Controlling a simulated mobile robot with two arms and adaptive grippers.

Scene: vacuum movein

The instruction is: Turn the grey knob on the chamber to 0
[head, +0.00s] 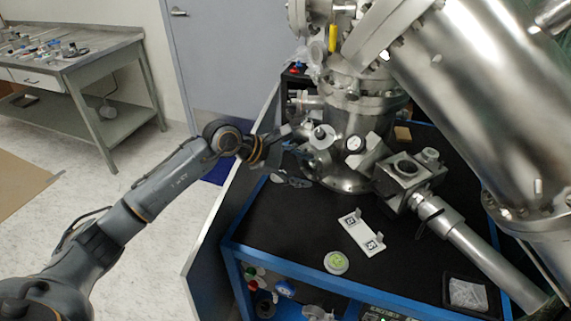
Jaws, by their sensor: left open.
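The steel vacuum chamber (349,115) stands on a black-topped bench. A round light grey knob (322,137) sits on its left side, low on the body. A small round gauge with a dark marking (355,144) is to the right of the knob. My left gripper (299,138) comes in from the left with its jaws open, pointing at the knob. Its fingertips are close to the knob's left side; I cannot tell whether they touch it. The knob's scale is too small to read. My right gripper is not in view.
The black bench top (290,225) holds a white plate with square markers (362,232), a round green-and-white disc (336,262) and a small tray (466,294). Large steel tubes (455,80) fill the upper right. A grey side table (75,60) stands at far left.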

